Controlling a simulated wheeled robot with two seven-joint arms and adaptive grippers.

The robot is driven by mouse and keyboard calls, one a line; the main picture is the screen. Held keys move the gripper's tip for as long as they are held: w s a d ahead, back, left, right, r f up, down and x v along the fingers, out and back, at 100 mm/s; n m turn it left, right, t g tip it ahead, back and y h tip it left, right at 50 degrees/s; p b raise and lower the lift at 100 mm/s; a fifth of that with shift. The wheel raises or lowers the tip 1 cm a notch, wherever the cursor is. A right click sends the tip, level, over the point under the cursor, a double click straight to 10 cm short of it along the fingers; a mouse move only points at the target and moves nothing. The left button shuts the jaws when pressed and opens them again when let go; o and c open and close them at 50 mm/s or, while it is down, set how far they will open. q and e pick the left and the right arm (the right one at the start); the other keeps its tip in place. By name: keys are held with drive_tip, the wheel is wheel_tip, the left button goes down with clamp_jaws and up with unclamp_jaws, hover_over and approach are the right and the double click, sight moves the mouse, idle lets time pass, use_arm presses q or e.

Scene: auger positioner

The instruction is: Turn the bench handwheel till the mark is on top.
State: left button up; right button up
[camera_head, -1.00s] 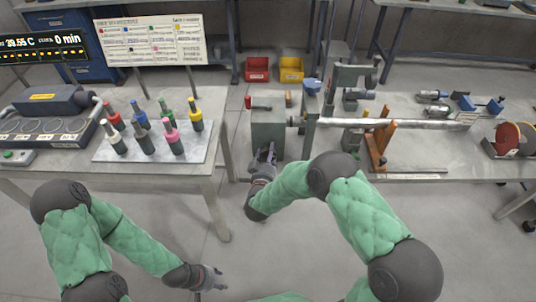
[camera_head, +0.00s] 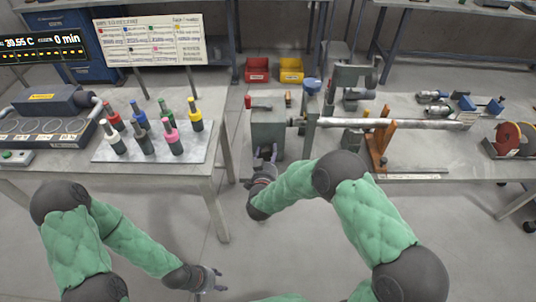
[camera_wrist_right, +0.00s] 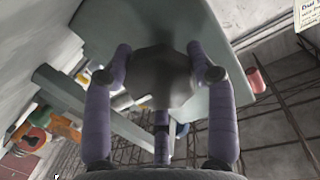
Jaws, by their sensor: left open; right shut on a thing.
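My right gripper (camera_head: 264,153) is at the front of the grey-green housing (camera_head: 268,128) at the left end of the bench. In the right wrist view, its purple-grey fingers (camera_wrist_right: 161,80) are shut on a dark grey rounded part (camera_wrist_right: 163,72) in front of the housing (camera_wrist_right: 140,22). This part appears to be the handwheel, but its full shape is hidden from the head view. I cannot make out a mark on it. My left gripper (camera_head: 213,281) is open and empty, low in front of the left table and away from the bench.
A long metal shaft (camera_head: 395,123) runs right from the housing, with an orange-brown stand (camera_head: 378,147) beside it. A red-capped part (camera_head: 258,104) sits by the housing. The left table (camera_head: 190,180) holds several coloured-top bottles. Floor between the tables is clear.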

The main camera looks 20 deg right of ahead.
drive_tip(key=shift+w+r, duration=0.1)
drive_tip(key=shift+r, duration=0.1)
drive_tip(key=o, duration=1.2)
drive_tip(key=shift+f, duration=0.1)
drive_tip(key=v, duration=1.2)
drive_tip(key=shift+f, duration=0.1)
